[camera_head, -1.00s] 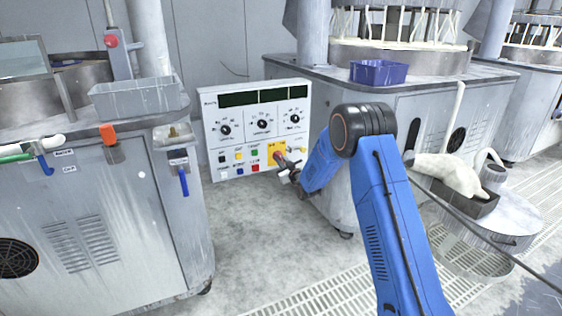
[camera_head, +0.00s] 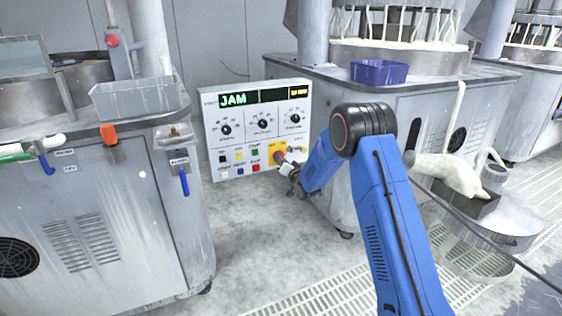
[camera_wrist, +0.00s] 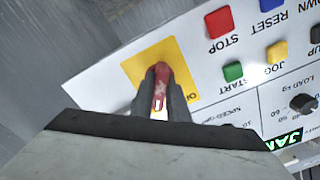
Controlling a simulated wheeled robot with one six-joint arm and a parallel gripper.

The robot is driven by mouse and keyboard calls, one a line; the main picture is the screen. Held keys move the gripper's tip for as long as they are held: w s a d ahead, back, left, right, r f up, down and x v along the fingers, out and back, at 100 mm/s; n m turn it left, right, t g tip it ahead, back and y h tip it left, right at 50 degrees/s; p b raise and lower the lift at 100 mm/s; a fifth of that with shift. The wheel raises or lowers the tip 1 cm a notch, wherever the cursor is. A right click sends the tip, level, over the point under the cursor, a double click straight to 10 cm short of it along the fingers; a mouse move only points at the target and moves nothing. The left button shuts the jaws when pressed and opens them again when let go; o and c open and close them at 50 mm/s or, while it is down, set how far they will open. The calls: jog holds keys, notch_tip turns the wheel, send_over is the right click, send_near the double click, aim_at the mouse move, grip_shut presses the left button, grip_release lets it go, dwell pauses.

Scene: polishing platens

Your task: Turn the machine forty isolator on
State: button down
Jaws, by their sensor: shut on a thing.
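The isolator is a red handle (camera_wrist: 162,74) on a yellow plate (camera_wrist: 143,62) at the panel's lower corner. In the head view the yellow plate (camera_head: 272,146) is at the panel's lower right, with the red handle (camera_head: 280,157) partly covered. My gripper (camera_wrist: 161,98) is shut on the red handle, a dark finger on each side. In the head view my gripper (camera_head: 288,167) is at the plate. The plate's lettering is mostly hidden. The panel's display (camera_head: 234,99) is lit and reads "JAM" in green, with a small yellow readout (camera_head: 299,92) at its right.
The white control panel (camera_head: 208,135) has three dials above several coloured buttons. The red STOP button (camera_wrist: 219,22) and green START button (camera_wrist: 233,71) are close beside my gripper. Grey machine cabinets stand left (camera_head: 110,220) and right (camera_head: 420,105).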

jog(key=shift+m, duration=0.9)
jog(key=c, duration=1.7)
grip_release()
jog(key=v, duration=1.7)
jog(key=shift+s+d, duration=0.15)
